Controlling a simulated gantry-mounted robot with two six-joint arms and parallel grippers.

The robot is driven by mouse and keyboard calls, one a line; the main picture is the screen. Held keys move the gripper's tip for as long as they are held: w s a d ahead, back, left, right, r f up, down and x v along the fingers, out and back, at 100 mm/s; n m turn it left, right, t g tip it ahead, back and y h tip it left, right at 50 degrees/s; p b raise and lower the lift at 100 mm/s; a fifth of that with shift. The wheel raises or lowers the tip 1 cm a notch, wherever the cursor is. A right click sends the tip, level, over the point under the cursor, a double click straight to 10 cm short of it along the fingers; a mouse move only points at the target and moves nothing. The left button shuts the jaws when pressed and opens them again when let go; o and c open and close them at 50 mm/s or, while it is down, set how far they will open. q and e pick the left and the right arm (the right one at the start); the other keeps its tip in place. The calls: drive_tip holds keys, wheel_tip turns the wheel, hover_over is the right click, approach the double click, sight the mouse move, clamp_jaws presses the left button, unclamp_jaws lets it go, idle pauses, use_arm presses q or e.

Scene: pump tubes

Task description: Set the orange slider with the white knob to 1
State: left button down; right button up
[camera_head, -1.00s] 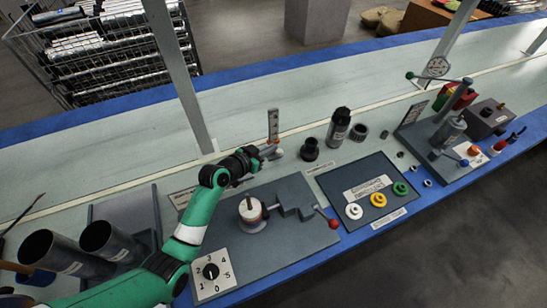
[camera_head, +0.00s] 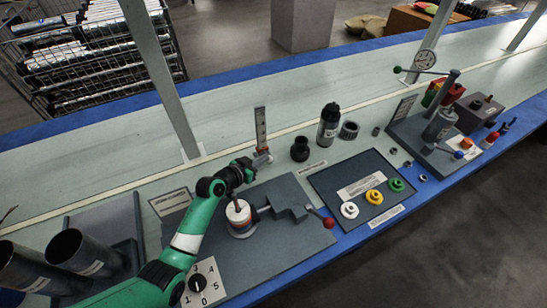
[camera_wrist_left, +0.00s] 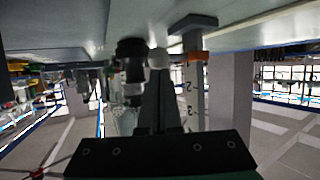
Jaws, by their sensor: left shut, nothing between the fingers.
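The upright scale (camera_head: 261,126) stands on the bench. Its orange slider (camera_head: 264,149) sits low, near the bench end. In the left wrist view, where the bench is at the top, the scale (camera_wrist_left: 193,100) shows a 2 and a 3. The orange slider (camera_wrist_left: 196,57) lies on the bench side of the 2; no 1 shows. The white knob (camera_wrist_left: 158,58) is just beyond my shut left fingers (camera_wrist_left: 158,88). In the head view my left gripper (camera_head: 258,164) is beside the slider's base; whether it touches the knob cannot be told. My right gripper is out of view.
A grey plate with a white-and-orange cylinder (camera_head: 238,212) and a red-knobbed lever (camera_head: 328,222) lies below my arm. A black fitting (camera_head: 300,149) and a black bottle (camera_head: 328,125) stand to the right. A dial (camera_head: 202,284) is near the front edge.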

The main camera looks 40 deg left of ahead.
use_arm(q)
drive_tip(key=shift+s+f, duration=0.15)
drive_tip(key=shift+f, duration=0.3)
drive_tip(key=shift+d, duration=0.1)
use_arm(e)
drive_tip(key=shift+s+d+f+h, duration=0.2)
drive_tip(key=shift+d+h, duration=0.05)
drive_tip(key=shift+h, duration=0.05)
use_arm(q)
drive_tip(key=s+d+r+p, duration=0.1)
drive_tip(key=s+r+p, duration=0.7)
drive_tip(key=s+p, duration=0.1)
drive_tip(key=shift+s+d+r, duration=0.15)
drive_tip(key=shift+s+d, duration=0.05)
drive_tip(key=shift+s, duration=0.5)
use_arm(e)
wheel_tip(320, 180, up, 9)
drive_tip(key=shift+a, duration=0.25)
